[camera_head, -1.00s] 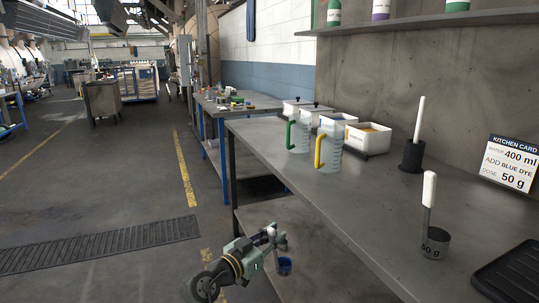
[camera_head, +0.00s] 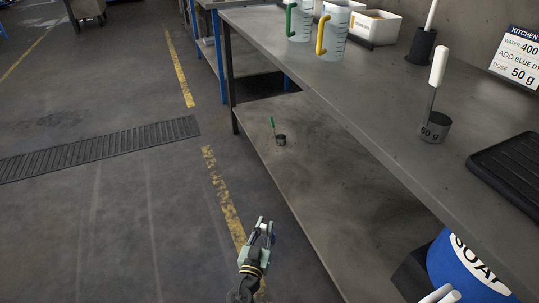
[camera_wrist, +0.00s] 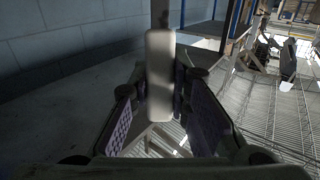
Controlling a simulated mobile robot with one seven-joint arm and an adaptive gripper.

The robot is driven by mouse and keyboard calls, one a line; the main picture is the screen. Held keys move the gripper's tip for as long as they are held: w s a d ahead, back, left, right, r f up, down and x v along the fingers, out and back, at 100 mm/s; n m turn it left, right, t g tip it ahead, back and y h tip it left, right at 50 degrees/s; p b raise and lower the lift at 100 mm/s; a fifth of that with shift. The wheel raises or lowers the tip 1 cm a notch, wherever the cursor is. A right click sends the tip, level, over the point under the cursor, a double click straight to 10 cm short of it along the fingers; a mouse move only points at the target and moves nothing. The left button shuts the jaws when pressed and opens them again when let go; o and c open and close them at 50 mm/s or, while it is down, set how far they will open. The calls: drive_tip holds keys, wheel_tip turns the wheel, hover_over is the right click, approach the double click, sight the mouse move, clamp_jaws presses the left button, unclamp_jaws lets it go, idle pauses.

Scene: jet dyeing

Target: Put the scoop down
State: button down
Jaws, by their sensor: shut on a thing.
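My gripper (camera_head: 264,229) is out over the floor in front of the workbench, beside its lower shelf. In the wrist view it is shut on a white handle (camera_wrist: 160,75) with a grey shank (camera_wrist: 160,14), which I take to be the scoop. The scoop's bowl does not show clearly in either view. Another scoop, white-handled and marked 50 g (camera_head: 436,128), stands upright on the bench top. A small dark cup-shaped scoop with a green handle (camera_head: 280,138) sits on the lower shelf.
The bench top (camera_head: 375,110) has free room left of the 50 g scoop. Jugs with green (camera_head: 290,19) and yellow (camera_head: 321,34) handles stand farther back. A black mat (camera_head: 515,172) lies at right. A blue soap tub (camera_head: 462,270) is below. The lower shelf (camera_head: 320,185) is mostly bare.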

wheel_tip(320, 180, down, 7)
drive_tip(key=s+d+n+y, duration=0.1)
drive_tip(key=s+n+y, duration=0.1)
drive_tip(key=n+y, duration=0.1)
drive_tip(key=shift+f+t+y, duration=0.2)
drive_tip(key=shift+t+y, duration=0.1)
drive_tip(key=shift+y, duration=0.5)
drive_tip(key=shift+w, duration=0.1)
